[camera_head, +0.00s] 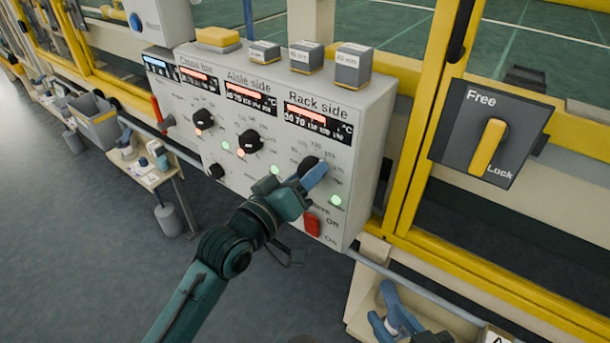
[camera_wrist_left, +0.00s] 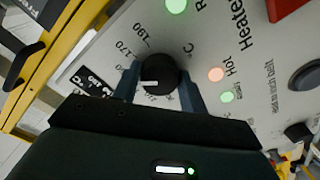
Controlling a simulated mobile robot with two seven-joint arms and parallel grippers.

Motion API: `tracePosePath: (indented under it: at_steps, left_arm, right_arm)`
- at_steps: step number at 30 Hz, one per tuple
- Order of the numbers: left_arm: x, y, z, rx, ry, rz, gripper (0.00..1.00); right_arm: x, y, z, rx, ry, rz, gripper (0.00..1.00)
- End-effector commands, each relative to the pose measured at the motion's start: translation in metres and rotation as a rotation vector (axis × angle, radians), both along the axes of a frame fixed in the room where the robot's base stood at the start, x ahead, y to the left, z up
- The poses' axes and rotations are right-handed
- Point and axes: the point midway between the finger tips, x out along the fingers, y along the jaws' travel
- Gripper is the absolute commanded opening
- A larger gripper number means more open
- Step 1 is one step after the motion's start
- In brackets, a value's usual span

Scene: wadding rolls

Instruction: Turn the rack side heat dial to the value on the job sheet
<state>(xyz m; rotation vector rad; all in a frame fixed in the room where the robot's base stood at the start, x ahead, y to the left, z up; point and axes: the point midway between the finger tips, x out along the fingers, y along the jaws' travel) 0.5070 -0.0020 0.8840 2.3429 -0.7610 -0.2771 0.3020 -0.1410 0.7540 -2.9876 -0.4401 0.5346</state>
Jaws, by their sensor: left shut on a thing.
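The rack side heat dial (camera_head: 309,164) is a round black knob under the "Rack side" label, at the right of the grey control panel (camera_head: 352,185). My left gripper (camera_head: 315,176) reaches it from below left, its blue fingers covering part of it. In the left wrist view the dial (camera_wrist_left: 160,72) sits between the two fingers of my left gripper (camera_wrist_left: 158,90), which are closed around its sides. Its white pointer mark points left in that view; the exact value is unclear. My right gripper (camera_head: 390,316) is at the bottom right, fingers spread, away from the panel. I cannot make out a job sheet.
Two more black dials, cross bar (camera_head: 203,119) and aisle side (camera_head: 250,141), are to the left. A red switch (camera_head: 312,224) is below the rack side dial. A yellow Free/Lock handle (camera_head: 488,147) is to the right. A small table (camera_head: 160,178) stands at the left.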

Motion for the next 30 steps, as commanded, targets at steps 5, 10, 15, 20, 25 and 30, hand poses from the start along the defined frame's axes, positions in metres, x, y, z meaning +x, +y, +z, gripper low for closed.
tracePosePath:
  at_steps: [5, 10, 15, 20, 25, 30]
  left_arm:
    - [0.000, 0.000, 0.000, 0.002, -0.001, 0.000, 0.20]
    - [0.000, 0.000, 0.001, 0.026, -0.018, -0.001, 0.20]
    - [0.000, 0.001, 0.003, 0.096, -0.066, 0.000, 0.20]
    - [0.000, 0.001, 0.003, 0.190, -0.133, 0.000, 0.20]
    - [0.000, 0.001, 0.003, 0.291, -0.208, -0.001, 0.20]
    - [0.000, 0.001, 0.001, 0.382, -0.274, -0.001, 0.20]
  right_arm:
    - [0.000, 0.000, 0.000, 0.000, 0.000, 0.000, 0.36]
    - [-0.001, 0.000, 0.003, 0.001, 0.009, 0.001, 0.36]
    - [0.000, 0.003, 0.003, 0.005, 0.037, 0.007, 0.36]
    - [0.003, 0.007, 0.001, 0.004, 0.074, 0.019, 0.36]
    - [0.005, 0.015, -0.002, 0.012, 0.117, 0.035, 0.36]
    - [0.008, 0.019, -0.006, 0.016, 0.152, 0.042, 0.36]
